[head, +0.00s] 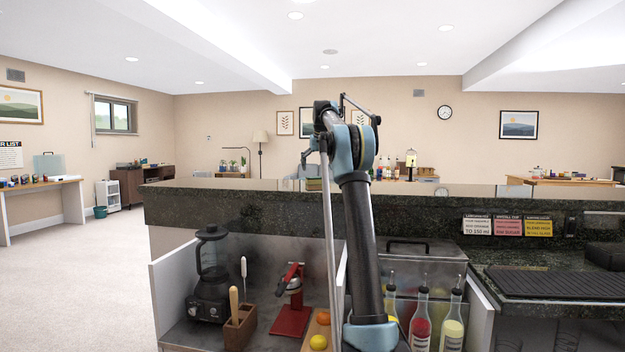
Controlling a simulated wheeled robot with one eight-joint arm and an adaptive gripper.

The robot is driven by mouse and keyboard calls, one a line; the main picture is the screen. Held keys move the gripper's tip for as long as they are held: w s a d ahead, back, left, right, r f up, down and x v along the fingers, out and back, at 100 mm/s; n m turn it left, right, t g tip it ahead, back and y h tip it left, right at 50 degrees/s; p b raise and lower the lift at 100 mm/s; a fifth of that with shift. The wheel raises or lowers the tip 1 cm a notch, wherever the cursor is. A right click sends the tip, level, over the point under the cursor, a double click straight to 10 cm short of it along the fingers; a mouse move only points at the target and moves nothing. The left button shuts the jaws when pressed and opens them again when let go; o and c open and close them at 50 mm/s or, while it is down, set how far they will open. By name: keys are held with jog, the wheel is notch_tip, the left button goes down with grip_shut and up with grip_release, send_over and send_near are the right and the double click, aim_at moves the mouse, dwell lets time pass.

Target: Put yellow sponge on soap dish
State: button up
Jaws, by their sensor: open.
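A small block (314,184) with yellow and green layers shows just left of my arm, at the level of the bar ledge. It may be the yellow sponge, but it is too small and partly covered to be sure. I cannot make out a soap dish. My arm rises through the middle of the head view and bends at the top, hiding part of the ledge.
The dark granite bar ledge (230,208) crosses the view. Below it stand a blender (211,280), a wooden holder (240,328), a red press (291,300), an orange (323,317), a lemon (318,342) and bottles (421,320). A black ribbed mat (555,283) lies right. Carpet is clear left.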

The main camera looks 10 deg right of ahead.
jog(key=v, duration=0.6)
jog(key=shift+r, duration=0.25)
jog(key=shift+s, duration=0.2)
jog(key=s+f, duration=0.4)
jog(key=s, duration=0.7)
jog(key=s+f+g, duration=0.1)
jog(key=s+f, duration=0.3)
jog(key=s, duration=0.7)
jog(key=s+f, duration=0.4)
jog(key=s, duration=0.7)
jog(key=s+a+f+g, duration=0.1)
jog(key=s+f, duration=3.2)
jog(key=shift+f+m, duration=0.15)
jog(key=shift+m, duration=0.15)
jog(key=shift+w, duration=0.1)
